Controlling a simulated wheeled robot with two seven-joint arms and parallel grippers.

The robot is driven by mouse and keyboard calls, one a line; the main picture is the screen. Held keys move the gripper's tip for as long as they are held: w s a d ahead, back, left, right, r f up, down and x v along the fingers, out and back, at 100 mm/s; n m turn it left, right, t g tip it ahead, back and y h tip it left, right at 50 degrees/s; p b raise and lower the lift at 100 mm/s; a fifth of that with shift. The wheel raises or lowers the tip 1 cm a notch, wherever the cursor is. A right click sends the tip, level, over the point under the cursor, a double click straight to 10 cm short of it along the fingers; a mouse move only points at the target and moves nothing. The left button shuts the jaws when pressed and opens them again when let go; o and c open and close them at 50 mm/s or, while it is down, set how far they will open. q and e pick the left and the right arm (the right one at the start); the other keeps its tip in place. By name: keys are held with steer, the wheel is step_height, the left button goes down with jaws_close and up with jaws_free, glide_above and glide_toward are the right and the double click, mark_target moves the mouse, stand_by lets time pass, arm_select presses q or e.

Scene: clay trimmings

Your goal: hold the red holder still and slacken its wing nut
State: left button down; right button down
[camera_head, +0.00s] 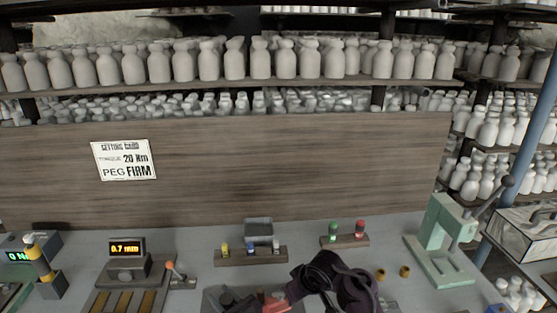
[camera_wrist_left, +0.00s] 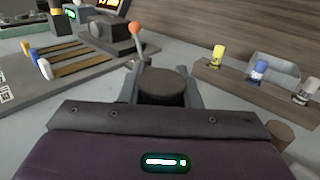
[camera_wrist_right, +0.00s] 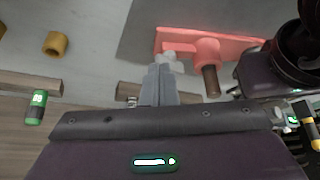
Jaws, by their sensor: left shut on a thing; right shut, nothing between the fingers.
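The red holder (camera_wrist_right: 185,42) shows in the right wrist view as a red plate with a round boss and a brown rod (camera_wrist_right: 210,82). A bit of the holder (camera_head: 275,302) shows at the bottom of the head view. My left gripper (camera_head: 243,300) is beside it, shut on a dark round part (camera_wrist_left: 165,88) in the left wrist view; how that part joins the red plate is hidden. My right gripper (camera_wrist_right: 161,80) is shut and empty, its fingertips close to the pale wing nut (camera_wrist_right: 167,57). I cannot tell whether they touch.
A rack with small pegs (camera_head: 250,257) stands behind the holder, and another rack (camera_head: 344,241) is right of it. Two brass pieces (camera_head: 404,271) lie near a green press (camera_head: 440,245). An orange-knobbed lever (camera_head: 170,266) stands left. A card on the board (camera_head: 124,160) reads "PEG FIRM".

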step_height(320, 180, up, 3)
steer(key=shift+r, duration=0.1)
stand_by(0.4)
arm_select(q)
steer(key=c, duration=1)
jaws_free()
